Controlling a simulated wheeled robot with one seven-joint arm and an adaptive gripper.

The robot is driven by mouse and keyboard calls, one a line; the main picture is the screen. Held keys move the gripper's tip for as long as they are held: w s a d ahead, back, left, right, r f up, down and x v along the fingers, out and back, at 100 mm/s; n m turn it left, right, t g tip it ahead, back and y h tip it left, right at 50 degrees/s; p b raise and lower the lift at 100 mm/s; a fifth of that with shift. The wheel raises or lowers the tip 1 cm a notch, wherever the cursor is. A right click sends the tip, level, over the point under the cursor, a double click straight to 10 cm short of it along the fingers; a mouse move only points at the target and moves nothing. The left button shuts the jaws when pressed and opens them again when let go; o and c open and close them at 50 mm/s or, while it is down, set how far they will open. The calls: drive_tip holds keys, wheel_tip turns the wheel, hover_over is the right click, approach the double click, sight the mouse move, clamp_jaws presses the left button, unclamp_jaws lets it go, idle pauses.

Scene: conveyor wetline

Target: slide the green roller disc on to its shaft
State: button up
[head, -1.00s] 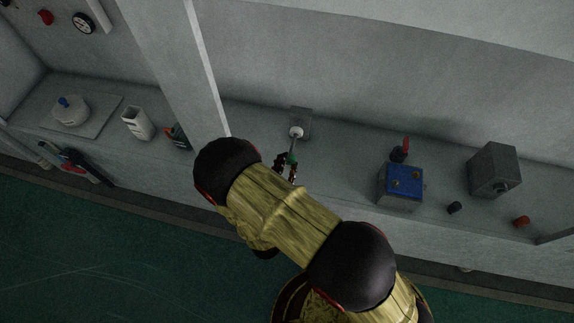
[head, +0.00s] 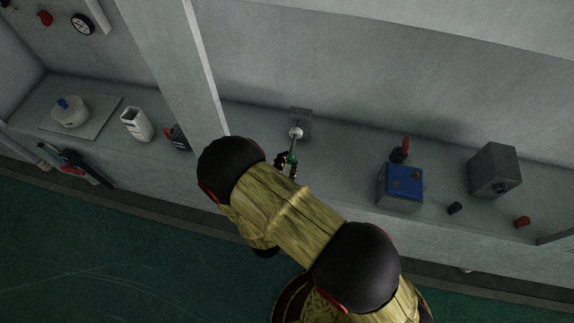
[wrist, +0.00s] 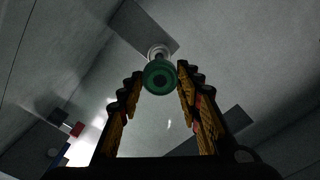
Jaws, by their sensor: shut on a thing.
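The green roller disc (wrist: 159,76) is between my gripper's fingertips (wrist: 157,82), which are shut on it. It faces the wrist camera and shows a dark centre. In the head view the disc (head: 291,159) is small and partly hidden by my fingers (head: 286,165). The thin shaft (head: 294,146) runs from a white collar (head: 296,133) on a grey bracket (head: 300,118) toward the disc. In the wrist view the collar (wrist: 158,50) shows just behind the disc, which hides the shaft. I cannot tell whether the shaft has entered the disc's hole.
On the same ledge to the right are a blue-topped box (head: 402,181), a red-handled item (head: 402,148), a grey block (head: 494,170) and small dark and red caps. A post (head: 178,60) rises left of the bracket. A white container (head: 136,124) stands further left.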

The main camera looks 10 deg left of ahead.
sight(291, 149)
drive_tip(key=shift+w+d+b, duration=0.2)
drive_tip(key=shift+w+b, duration=0.3)
drive_tip(key=shift+w, duration=2.4)
idle(0.8)
drive_tip(key=o, duration=1.1)
drive_tip(key=shift+o, duration=0.2)
drive_tip(key=s, duration=1.2)
drive_tip(key=shift+a, duration=0.45)
